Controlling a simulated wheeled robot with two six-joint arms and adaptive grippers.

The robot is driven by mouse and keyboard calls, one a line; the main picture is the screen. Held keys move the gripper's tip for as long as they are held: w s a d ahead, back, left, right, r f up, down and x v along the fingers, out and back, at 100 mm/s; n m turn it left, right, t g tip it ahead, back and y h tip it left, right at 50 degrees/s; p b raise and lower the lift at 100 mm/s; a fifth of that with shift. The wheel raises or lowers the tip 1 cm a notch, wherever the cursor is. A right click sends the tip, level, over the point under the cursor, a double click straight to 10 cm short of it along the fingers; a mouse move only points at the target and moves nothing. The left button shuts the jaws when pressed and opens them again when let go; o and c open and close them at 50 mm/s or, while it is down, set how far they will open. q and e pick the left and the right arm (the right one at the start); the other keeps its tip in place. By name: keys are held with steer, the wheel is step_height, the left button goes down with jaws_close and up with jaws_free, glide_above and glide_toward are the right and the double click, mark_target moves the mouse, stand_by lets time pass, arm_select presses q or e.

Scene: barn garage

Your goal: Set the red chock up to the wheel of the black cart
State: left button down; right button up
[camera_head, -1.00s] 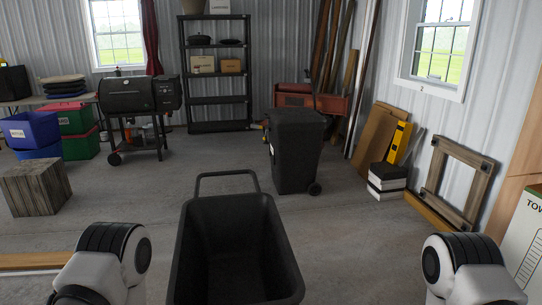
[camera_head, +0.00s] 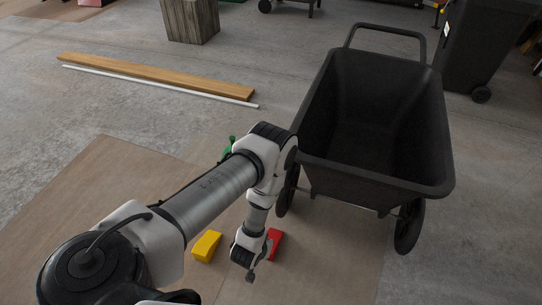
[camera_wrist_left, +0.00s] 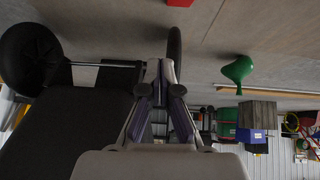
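The black cart (camera_head: 370,120) stands at the right in the head view, its left wheel (camera_head: 288,190) and right wheel (camera_head: 408,226) under its near end. The red chock (camera_head: 275,241) lies on the floor short of the left wheel, partly hidden by my arm and apart from the wheel. It also shows at the top edge of the wrist view (camera_wrist_left: 180,2). My left gripper (camera_head: 250,276) points down beside the chock, on its left. My right gripper is out of view.
A yellow block (camera_head: 207,246) lies left of the red chock on the brown floor sheet. A green object (camera_head: 228,149) is partly hidden behind my left arm. A wooden plank (camera_head: 155,75), a wooden block (camera_head: 191,20) and a black bin (camera_head: 483,45) stand farther back.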

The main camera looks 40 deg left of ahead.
mark_target(277, 235)
arm_select(q)
steer(key=s+a+f+g+b, duration=0.1)
steer(key=s+f+b, duration=0.2)
steer(key=f, duration=0.4)
steer(key=s+a+f+b, duration=0.1)
steer(key=s+f+b, duration=0.25)
steer(key=f, duration=0.45)
steer(key=shift+b+x, duration=4.45)
steer(key=shift+x, duration=0.3)
steer(key=shift+w+a+b, duration=0.35)
steer(key=shift+w+b, duration=0.05)
steer(key=shift+w, duration=0.85)
steer(key=shift+w+a+b, duration=0.4)
steer(key=shift+w, duration=0.85)
steer(key=shift+w+a+b, duration=0.35)
steer(key=shift+w+b, duration=0.05)
steer(key=shift+w, duration=0.85)
steer(key=shift+w+a+b, duration=0.25)
steer(key=shift+w+b, duration=0.1)
steer(key=shift+w, duration=0.45)
steer(key=shift+w+a+b, duration=0.25)
steer(key=shift+w+b, duration=0.1)
steer(key=shift+w, duration=0.4)
steer(key=shift+w+a+b, duration=0.25)
steer(key=shift+w+b, duration=0.1)
steer(key=shift+w, duration=0.45)
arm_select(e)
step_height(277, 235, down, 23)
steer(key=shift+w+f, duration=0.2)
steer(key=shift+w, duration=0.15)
